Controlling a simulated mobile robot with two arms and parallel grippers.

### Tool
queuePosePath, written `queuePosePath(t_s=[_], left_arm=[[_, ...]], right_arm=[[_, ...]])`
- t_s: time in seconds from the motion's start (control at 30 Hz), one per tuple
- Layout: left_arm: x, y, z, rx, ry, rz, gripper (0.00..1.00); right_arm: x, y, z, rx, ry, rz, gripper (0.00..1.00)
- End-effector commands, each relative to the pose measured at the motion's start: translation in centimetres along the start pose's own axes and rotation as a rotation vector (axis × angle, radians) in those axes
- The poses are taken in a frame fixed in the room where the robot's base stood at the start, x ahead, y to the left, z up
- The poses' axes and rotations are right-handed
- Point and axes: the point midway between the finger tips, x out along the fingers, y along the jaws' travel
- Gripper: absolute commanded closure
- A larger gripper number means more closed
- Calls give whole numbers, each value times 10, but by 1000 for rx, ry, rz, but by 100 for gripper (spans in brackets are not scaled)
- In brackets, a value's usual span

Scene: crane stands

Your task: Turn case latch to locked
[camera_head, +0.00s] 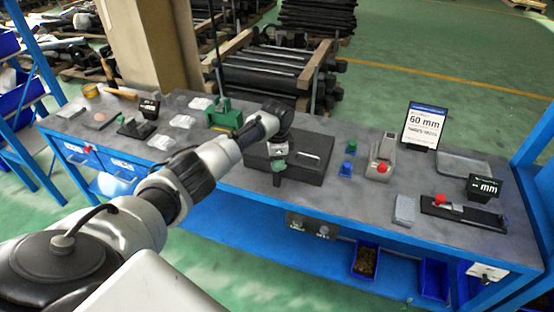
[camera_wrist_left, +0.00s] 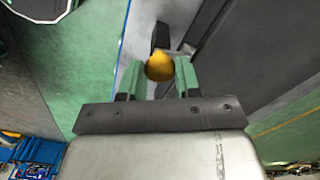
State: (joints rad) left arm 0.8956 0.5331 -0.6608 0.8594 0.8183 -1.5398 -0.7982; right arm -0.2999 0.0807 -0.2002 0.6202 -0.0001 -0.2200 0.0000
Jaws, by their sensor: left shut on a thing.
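The black case (camera_head: 318,148) lies flat and closed on the grey workbench, near the middle of the head view. My left gripper (camera_head: 279,172) is at the front side of the case. In the left wrist view its two green fingertips (camera_wrist_left: 160,78) are shut on a round yellow knob (camera_wrist_left: 159,65), which appears to be the case latch. A dark bar (camera_wrist_left: 160,37) sticks out just beyond the knob. The knob is hidden in the head view, and I cannot read the latch position. My right gripper is not in view.
A green fixture (camera_head: 223,115) stands left of the case. A 60 mm sign (camera_head: 424,125) is at the back right. The bench's blue front edge (camera_head: 340,218) runs below the case.

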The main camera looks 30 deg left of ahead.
Motion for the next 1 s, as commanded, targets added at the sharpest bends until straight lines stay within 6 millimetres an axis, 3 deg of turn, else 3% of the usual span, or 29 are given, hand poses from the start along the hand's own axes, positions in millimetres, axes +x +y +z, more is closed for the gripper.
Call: queuePosePath(t_s=[0.4, 0.93, 0.97, 1.0], left_arm=[[-2, -1, -1, 184, 4, -2, 91], [-2, -1, -1, 208, 5, -3, 91], [-2, -1, -1, 208, 5, -3, 66], [-2, -1, -1, 207, 5, -3, 60]], right_arm=[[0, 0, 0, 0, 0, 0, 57], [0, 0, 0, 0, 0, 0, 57], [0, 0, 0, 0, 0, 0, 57], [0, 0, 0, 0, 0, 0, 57]])
